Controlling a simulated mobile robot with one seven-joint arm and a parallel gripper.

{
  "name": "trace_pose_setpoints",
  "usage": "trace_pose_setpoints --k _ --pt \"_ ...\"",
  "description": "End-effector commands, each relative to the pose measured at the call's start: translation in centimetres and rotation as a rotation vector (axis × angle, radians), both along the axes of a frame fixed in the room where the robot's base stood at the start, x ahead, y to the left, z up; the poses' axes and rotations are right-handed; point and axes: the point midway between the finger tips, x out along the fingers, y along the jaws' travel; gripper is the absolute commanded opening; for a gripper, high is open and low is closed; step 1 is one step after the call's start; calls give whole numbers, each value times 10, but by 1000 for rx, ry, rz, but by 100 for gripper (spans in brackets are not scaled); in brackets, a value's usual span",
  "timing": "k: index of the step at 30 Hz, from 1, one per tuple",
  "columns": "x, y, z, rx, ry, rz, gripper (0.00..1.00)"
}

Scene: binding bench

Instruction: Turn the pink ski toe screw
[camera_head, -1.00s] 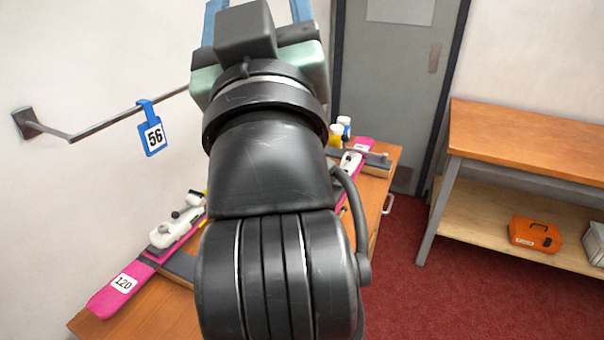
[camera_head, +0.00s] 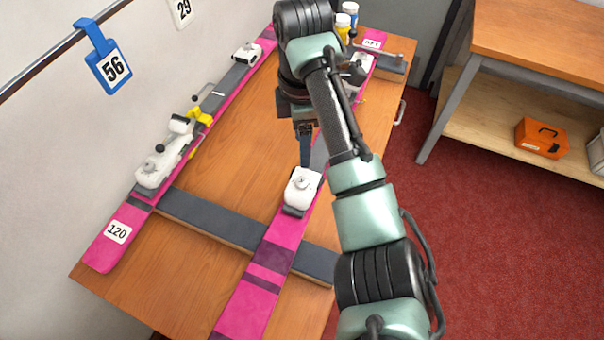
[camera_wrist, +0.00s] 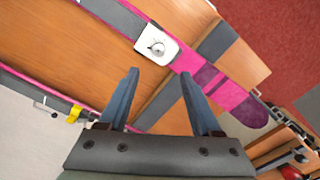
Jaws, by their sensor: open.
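Two pink skis lie along the wooden bench. The right ski (camera_head: 262,278) carries a white binding piece (camera_head: 302,186) with a small round screw (camera_head: 303,182) on top. In the wrist view this piece (camera_wrist: 166,37) and its slotted-looking screw (camera_wrist: 157,48) sit just beyond the fingertips. My gripper (camera_head: 305,158) is above the right ski, just behind the white piece; its blue fingers (camera_wrist: 159,73) are apart and empty. The left ski (camera_head: 107,250) has a "120" label, a longer white binding piece (camera_head: 160,165) and yellow parts (camera_head: 200,118).
A dark crossbar (camera_head: 225,227) lies under both skis. Yellow and white bottles (camera_head: 348,18) stand at the bench's far end. A shelf with an orange case (camera_head: 541,137) stands right.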

Motion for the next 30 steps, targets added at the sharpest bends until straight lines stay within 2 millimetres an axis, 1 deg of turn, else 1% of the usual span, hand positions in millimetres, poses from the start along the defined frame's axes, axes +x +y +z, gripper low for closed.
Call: trace_pose_setpoints --k 1,4,5,12,15,18,24,30 --pt "-1 1 -12 2 2 1 65" --pt "-1 2 -30 2 2 0 65" --pt "-1 1 -33 3 3 -1 65" --pt "-1 1 -80 1 2 -3 65" --pt "-1 0 -97 0 1 -3 65" --pt "0 0 -111 0 -1 -4 65" --pt "0 1 -123 0 -4 -3 65" --pt "0 1 -124 1 -4 -2 65"
